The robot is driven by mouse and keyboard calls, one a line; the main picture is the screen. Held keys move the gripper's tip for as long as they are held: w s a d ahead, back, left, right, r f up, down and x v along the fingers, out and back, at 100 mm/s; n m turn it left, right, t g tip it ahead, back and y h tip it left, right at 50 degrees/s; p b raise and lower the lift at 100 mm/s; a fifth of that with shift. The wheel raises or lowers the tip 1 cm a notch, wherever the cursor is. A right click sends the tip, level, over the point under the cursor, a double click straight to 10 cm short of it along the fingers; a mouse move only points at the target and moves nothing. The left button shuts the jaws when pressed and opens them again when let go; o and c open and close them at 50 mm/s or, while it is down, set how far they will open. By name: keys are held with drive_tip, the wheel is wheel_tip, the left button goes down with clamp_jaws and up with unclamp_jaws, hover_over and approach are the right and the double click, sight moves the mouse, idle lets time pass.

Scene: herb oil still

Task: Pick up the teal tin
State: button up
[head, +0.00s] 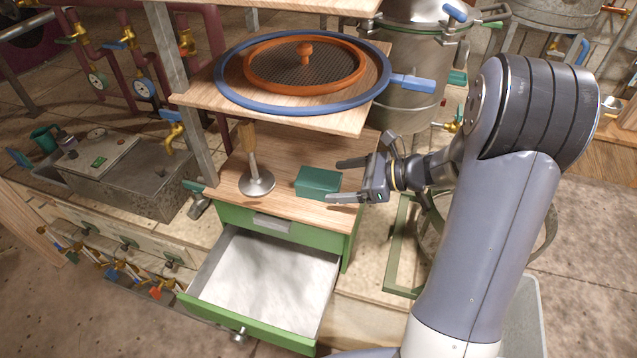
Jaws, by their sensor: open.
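The teal tin (318,182) is a small rectangular box on the wooden top of the green cabinet (283,233). It lies near the right side of that top, below the overhanging shelf. My gripper (332,181) reaches in from the right, level with the tin. Its two dark fingers are apart and point left, one toward the tin's far side and one toward its near side. The near fingertip is close to the tin's right front corner; I cannot tell whether it touches. Nothing is held.
Above, a shelf (190,97) carries a blue ring with handle (412,83) and an orange-rimmed mesh lid (262,66). Below, an open drawer (263,290) juts forward. A grey post (187,110) stands left.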

sight(319, 183)
drive_tip(key=x, duration=0.6)
drive_tip(key=shift+w+a+f, duration=0.1)
drive_tip(key=shift+w+f, duration=0.05)
drive_tip(key=shift+f, duration=0.05)
drive_tip(key=shift+c, duration=0.3)
drive_tip(key=c, duration=1.2)
